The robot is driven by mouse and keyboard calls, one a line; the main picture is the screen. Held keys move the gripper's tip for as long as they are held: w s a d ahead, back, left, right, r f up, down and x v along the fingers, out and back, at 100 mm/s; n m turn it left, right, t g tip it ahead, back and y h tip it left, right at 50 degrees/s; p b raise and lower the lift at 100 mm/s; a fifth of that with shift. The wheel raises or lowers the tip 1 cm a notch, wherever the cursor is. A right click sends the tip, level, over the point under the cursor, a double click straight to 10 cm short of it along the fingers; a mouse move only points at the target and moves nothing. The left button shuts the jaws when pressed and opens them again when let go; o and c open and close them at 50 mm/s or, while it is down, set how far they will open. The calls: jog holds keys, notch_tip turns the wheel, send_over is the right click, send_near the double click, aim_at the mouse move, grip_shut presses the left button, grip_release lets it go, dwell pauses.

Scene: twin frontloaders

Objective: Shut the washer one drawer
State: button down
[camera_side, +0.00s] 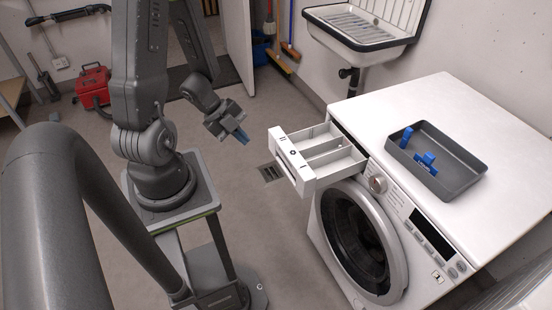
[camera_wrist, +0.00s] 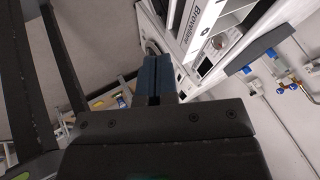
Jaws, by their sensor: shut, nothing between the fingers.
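The white washer (camera_side: 451,121) stands at the right in the side view, with its round door (camera_side: 362,242) on the front. Its detergent drawer (camera_side: 296,167) is pulled out at the top left of the front, and its open compartments show. My gripper (camera_side: 243,137), with blue fingertips, is left of the drawer front, apart from it, and shut with nothing in it. In the wrist view my gripper's blue fingers (camera_wrist: 158,78) are together, and a white lettered front (camera_wrist: 196,32), seemingly the drawer, is just beyond and right of them.
A dark tray (camera_side: 462,184) with blue items (camera_side: 426,162) lies on the washer top. A wall sink (camera_side: 362,29) hangs behind. A red toolbox (camera_side: 92,86) is on the floor at the back left. The floor between my arm's stand and the washer is clear around a drain grate (camera_side: 271,173).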

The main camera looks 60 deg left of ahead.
jog(key=shift+h, duration=0.3)
jog(key=shift+w+r+x, duration=0.2)
jog(key=shift+w+x, duration=0.15)
jog(key=shift+x, duration=1.65)
jog(key=shift+w+r+x, duration=0.2)
jog(key=shift+w+x, duration=0.15)
jog(key=shift+x, duration=1.65)
jog(key=shift+w+r+x, duration=0.2)
jog(key=shift+w+x, duration=0.15)
jog(key=shift+x, duration=1.7)
jog(key=shift+a, duration=0.1)
send_over(325, 153)
